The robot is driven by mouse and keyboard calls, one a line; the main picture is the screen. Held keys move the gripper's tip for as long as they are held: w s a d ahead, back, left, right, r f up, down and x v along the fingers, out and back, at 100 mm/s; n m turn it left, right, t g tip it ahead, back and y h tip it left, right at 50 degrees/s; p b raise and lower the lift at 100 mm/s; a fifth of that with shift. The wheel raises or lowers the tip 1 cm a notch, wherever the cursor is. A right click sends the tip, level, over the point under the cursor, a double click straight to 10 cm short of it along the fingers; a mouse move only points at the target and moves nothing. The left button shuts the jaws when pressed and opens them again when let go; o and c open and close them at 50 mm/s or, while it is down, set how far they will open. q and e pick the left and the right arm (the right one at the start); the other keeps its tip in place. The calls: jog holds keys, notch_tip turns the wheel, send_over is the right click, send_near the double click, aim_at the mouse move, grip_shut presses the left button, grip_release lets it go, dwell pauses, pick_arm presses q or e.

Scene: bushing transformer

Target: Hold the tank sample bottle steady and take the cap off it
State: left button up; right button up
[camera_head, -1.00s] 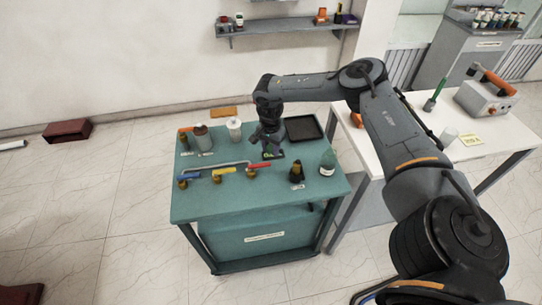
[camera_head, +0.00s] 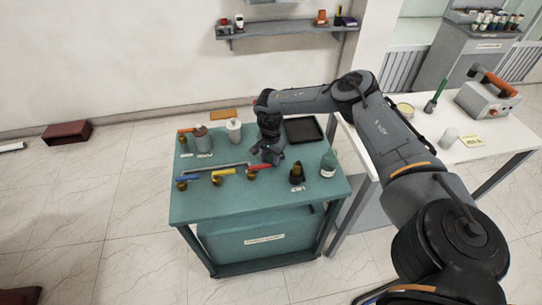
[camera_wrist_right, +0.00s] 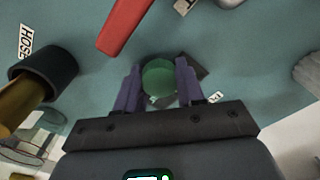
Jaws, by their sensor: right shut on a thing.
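My right gripper (camera_head: 270,158) is low over the middle of the teal bench, just behind the red valve handle. In the right wrist view its two purple fingers (camera_wrist_right: 160,85) are closed on the sides of a green round thing (camera_wrist_right: 160,77), seen end-on from above. I cannot tell whether this is a cap or the body of a bottle. My left gripper is not in view.
The valves with the red handle (camera_head: 259,167) and yellow handle (camera_head: 224,172) are close in front of the gripper. A dark hose nozzle (camera_head: 297,173) stands to the right. A black tray (camera_head: 303,128) and a white container (camera_head: 234,130) are behind.

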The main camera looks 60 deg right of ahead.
jog(key=shift+f, duration=0.1)
jog(key=o, duration=1.1)
jog(key=shift+s+d, duration=0.1)
jog(key=shift+o, duration=0.3)
jog(key=shift+s+f, duration=0.1)
jog(key=shift+f, duration=0.05)
jog(key=shift+d, duration=0.1)
